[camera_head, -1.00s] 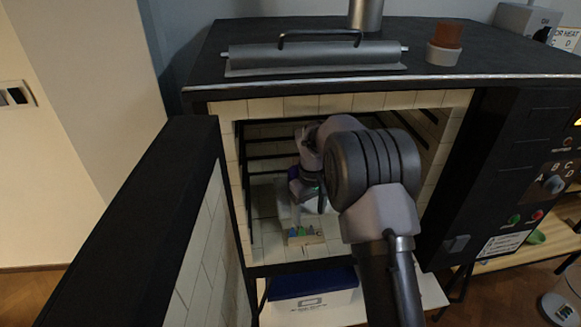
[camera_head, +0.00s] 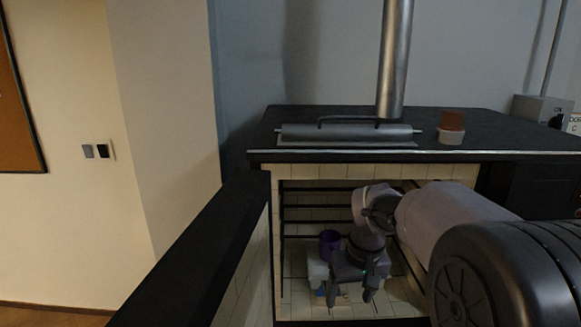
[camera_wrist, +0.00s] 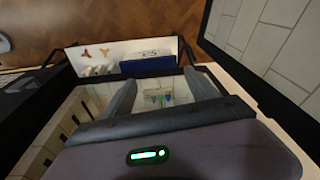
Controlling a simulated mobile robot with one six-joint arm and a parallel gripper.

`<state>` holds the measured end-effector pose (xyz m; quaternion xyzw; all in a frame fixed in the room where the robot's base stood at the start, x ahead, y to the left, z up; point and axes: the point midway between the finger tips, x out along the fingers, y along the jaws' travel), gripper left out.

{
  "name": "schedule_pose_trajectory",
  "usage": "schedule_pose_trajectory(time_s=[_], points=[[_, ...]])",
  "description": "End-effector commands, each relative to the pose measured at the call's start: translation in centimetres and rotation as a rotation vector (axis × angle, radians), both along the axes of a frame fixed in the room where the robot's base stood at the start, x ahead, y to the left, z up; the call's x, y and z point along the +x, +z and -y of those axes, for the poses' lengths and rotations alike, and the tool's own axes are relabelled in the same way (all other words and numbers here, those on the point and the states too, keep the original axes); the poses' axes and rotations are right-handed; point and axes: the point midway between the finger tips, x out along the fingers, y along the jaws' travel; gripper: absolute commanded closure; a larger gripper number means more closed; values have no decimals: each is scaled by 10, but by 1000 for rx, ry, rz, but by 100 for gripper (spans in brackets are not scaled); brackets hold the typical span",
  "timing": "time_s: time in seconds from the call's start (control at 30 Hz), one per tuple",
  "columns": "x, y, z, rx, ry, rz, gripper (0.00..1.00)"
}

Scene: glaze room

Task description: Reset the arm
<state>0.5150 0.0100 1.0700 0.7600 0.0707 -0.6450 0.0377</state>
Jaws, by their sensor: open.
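My gripper (camera_head: 349,290) is inside the open kiln (camera_head: 365,170), pointing down, with its two fingers apart and nothing between them. A purple cup (camera_head: 329,243) stands upright on a pale block (camera_head: 317,268) in the kiln, to the left of and behind my gripper. In the wrist view my gripper (camera_wrist: 163,88) also shows open. The cup is not seen in the wrist view.
The kiln door (camera_head: 215,250) stands open at the left. Dark racks (camera_head: 305,208) line the kiln walls close around my arm. A rolling-pin-like handle bar (camera_head: 350,132) and a red-brown pot (camera_head: 452,122) are on top. A blue box (camera_wrist: 148,65) lies on a white shelf.

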Motion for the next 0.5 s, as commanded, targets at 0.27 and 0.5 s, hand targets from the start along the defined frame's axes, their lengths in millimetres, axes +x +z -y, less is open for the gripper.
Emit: schedule_pose_trajectory(time_s=[0.27,0.5], points=[[-140,82,-16,131,-270,170,32],[-247,71,-28,271,-481,277,32]])
